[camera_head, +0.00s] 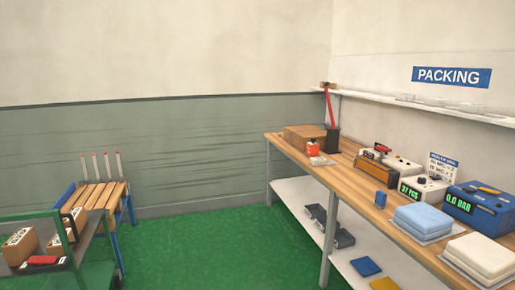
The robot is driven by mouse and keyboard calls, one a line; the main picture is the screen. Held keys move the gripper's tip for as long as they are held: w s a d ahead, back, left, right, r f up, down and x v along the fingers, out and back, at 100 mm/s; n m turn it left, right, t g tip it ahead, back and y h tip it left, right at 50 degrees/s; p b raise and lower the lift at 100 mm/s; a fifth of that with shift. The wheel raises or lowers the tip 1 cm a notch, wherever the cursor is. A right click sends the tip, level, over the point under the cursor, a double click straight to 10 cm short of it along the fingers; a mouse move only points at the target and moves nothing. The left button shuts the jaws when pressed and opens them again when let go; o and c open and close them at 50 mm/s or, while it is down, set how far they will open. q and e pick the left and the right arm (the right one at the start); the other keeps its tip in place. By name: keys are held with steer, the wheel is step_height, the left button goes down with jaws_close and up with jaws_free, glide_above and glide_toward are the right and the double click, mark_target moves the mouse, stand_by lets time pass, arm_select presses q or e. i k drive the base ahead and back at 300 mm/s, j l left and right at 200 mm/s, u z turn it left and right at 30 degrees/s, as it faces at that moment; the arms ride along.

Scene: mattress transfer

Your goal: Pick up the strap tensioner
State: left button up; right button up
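I cannot tell for sure which thing is the strap tensioner. A tool with a red and black handle (381,149) sits on the wooden packing bench (353,189), at an orange-brown block (372,170). A long red-handled item (329,106) stands upright in a black holder (332,141) at the bench's far end. A red and black item (43,261) lies on the green cart (98,272) at the lower left. Neither of my grippers is in view.
A white counter reading 37 PCS (423,188) and a blue unit reading 0.0 BAR (484,205) stand on the bench. Folded blue (429,217) and cream (483,253) stacks lie in front. The green floor (205,245) between cart and bench is clear.

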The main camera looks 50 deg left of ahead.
mark_target(312, 150)
steer(key=u, duration=1.35)
steer(key=i, duration=0.35)
